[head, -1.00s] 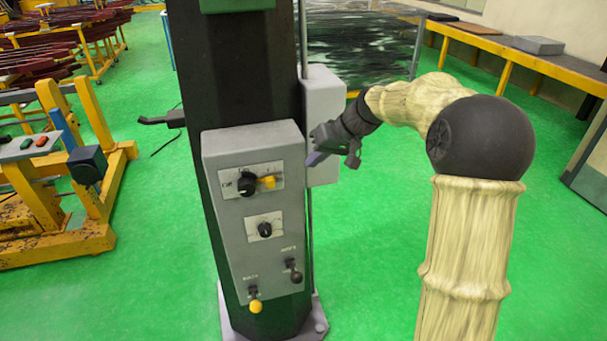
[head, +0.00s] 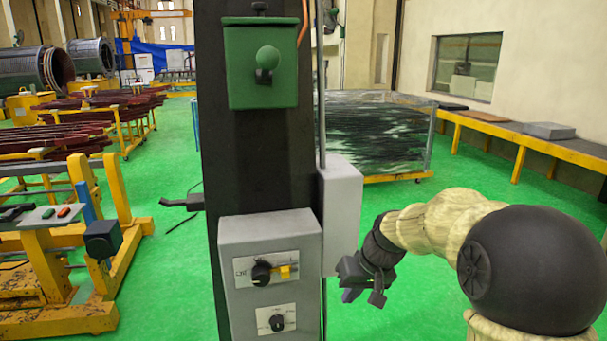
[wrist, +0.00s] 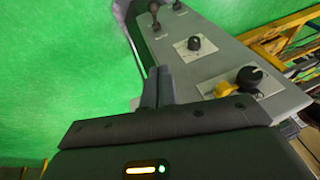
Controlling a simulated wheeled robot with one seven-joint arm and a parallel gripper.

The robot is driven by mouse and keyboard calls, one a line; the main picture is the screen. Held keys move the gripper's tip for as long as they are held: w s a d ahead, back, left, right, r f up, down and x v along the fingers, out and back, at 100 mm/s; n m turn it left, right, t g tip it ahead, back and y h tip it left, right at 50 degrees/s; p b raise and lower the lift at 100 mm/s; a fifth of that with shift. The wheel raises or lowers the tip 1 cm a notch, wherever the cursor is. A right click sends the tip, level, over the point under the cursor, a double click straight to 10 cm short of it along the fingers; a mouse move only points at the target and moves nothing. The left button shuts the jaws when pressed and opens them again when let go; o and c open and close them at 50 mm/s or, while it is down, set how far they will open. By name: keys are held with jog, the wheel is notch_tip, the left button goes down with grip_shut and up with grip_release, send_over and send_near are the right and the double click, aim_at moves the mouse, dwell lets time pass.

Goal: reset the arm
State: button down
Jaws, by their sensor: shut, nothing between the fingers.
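My gripper (head: 362,287) is at the end of my wood-patterned arm, just right of the grey control box in the head view. In the wrist view its fingers (wrist: 158,88) are together with nothing between them. The grey control box (head: 232,290) is on the front of a dark column. It carries a black knob with a yellow part (head: 283,272) and a second black knob (head: 277,322). In the wrist view the box face (wrist: 222,50) lies beyond and to the right of the fingers, with small levers at the top. I see no contact with it.
A green box with a round green knob (head: 267,58) is higher on the dark column (head: 232,150). A plain grey box (head: 342,215) sits at the column's right side. Yellow-framed equipment (head: 125,250) stands left. Green floor (head: 420,310) is open around my gripper.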

jog(key=s+d+f+m+h, duration=0.1)
jog(key=s+f, duration=0.3)
jog(key=s, duration=0.5)
jog(key=s+d+f+h, duration=0.2)
jog(key=s+d+f, duration=0.1)
jog(key=s, duration=0.5)
jog(key=shift+s+d+f+m, duration=0.15)
jog(key=shift+s+f+m, duration=0.25)
jog(key=shift+f, duration=0.2)
jog(key=shift+d, duration=0.1)
